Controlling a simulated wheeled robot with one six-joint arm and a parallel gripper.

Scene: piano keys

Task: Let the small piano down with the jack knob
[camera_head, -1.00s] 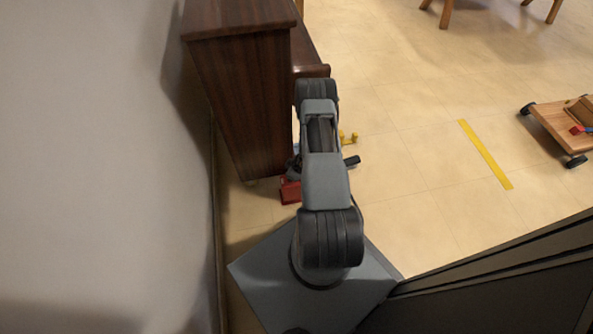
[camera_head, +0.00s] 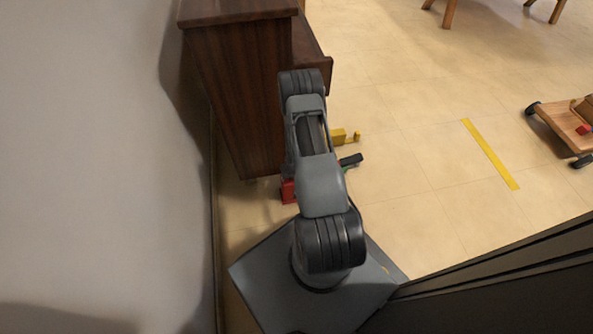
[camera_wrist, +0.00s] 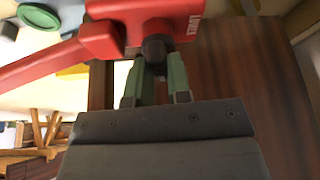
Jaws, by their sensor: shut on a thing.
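The small piano (camera_head: 240,95) is dark brown wood and stands upright by the wall in the head view. Its brown panel (camera_wrist: 250,85) fills the right of the wrist view. A red jack (camera_head: 288,191) shows at the piano's near lower edge, partly hidden by my arm. In the wrist view the red jack body (camera_wrist: 145,28) has a long red lever and a dark round knob (camera_wrist: 155,49). My gripper (camera_wrist: 156,72) has its greenish fingers shut on this knob, one on each side.
A yellow piece (camera_head: 344,136) lies on the floor right of my arm. A wooden wheeled dolly (camera_head: 565,125) stands at the far right. A yellow floor strip (camera_head: 490,154) lies between, with clear tiles around it. The wall (camera_head: 90,150) is close on the left.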

